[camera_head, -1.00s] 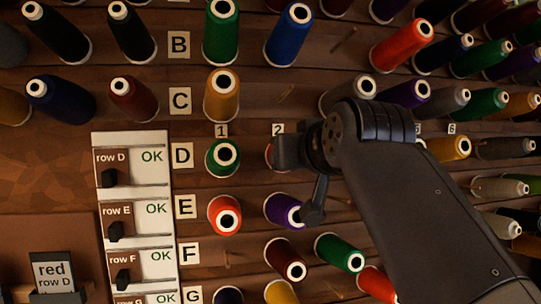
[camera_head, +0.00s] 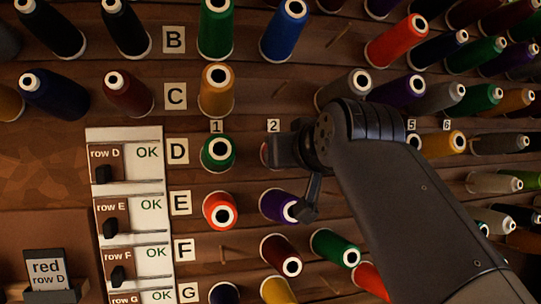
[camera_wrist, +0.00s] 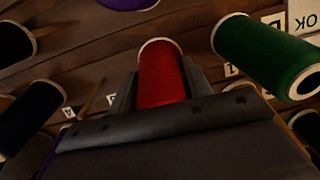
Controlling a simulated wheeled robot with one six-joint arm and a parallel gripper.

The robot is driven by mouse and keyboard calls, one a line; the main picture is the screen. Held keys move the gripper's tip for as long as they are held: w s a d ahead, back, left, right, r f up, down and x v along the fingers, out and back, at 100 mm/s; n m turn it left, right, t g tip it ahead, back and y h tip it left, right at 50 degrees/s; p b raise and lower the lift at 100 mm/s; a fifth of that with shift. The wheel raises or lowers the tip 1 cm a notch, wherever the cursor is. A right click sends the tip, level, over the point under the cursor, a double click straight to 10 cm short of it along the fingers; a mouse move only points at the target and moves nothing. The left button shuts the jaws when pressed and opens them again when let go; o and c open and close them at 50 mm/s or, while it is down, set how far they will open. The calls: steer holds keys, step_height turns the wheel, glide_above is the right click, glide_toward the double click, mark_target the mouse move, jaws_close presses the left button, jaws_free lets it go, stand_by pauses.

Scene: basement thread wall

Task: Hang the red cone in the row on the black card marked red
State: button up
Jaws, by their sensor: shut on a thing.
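The black card (camera_head: 47,270) at lower left reads "red" and "row D". Row D is marked by a white D label (camera_head: 178,151). My gripper (camera_head: 281,152) is in front of row D, just below the column 2 label (camera_head: 273,125). In the wrist view, my gripper (camera_wrist: 163,88) is shut on the red cone (camera_wrist: 162,75), with a finger on each side. The cone's far, pale-rimmed end points at the wooden wall. Only a sliver of red shows in the head view. My gripper hides the spot behind it, so I cannot tell whether the cone is on a peg.
A green cone (camera_head: 218,152) hangs at D1, left of my gripper; it shows large in the wrist view (camera_wrist: 268,52). A purple cone (camera_head: 279,205) hangs just below. Bare pegs show at row C (camera_head: 280,87) and row F (camera_head: 224,253). A white panel (camera_head: 130,220) with row switches stands left.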

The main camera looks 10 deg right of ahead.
steer(key=o, duration=1.2)
steer(key=b+v, duration=0.2)
steer(key=v, duration=0.8)
steer(key=shift+s, duration=0.4)
steer(key=shift+r, duration=0.1)
